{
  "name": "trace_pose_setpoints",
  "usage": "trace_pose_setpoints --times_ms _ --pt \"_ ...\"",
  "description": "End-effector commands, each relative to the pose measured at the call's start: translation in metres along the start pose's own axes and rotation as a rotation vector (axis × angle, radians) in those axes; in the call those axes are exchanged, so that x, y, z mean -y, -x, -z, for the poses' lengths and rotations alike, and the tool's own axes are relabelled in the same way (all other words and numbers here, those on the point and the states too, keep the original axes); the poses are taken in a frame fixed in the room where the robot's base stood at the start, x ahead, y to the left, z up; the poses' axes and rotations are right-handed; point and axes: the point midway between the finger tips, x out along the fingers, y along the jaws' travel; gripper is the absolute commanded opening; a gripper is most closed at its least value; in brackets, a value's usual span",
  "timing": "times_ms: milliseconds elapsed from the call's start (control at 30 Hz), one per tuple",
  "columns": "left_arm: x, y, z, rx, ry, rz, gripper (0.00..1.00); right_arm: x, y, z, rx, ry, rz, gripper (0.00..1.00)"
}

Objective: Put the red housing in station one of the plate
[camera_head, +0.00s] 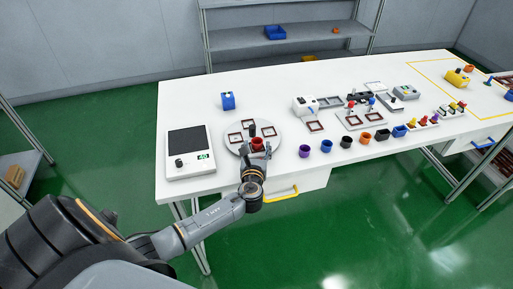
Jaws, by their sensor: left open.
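The round grey plate (230,147) lies on the left part of the white table and carries several brown square frames and a dark central post. The red housing (258,144) is at the plate's near edge, upright as far as I can see. My left gripper (256,155) is open right at the near side of the red housing, and its fingers partly hide the housing's lower part. I cannot tell whether they touch it, or whether the housing sits fully in a frame. Station labels are too small to read. My right gripper is not in view.
To the right, a row of small cups starts with a purple cup (304,151). A white machine (304,106) stands behind them. The table's near left corner is clear.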

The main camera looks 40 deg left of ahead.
Motion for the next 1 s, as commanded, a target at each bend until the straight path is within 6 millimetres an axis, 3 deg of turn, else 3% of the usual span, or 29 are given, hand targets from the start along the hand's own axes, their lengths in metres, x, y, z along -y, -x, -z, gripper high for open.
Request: trace_pose_setpoints --times_ms 267,700,1000 --pt "0.0 0.008 -0.002 -0.001 -0.001 0.001 0.58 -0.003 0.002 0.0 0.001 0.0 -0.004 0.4" --pt "0.0 0.094 -0.002 -0.001 0.001 0.001 0.58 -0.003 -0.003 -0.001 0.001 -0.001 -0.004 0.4" --pt "0.0 0.12 -0.003 0.001 0.0 0.0 0.58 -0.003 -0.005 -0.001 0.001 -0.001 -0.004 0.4"
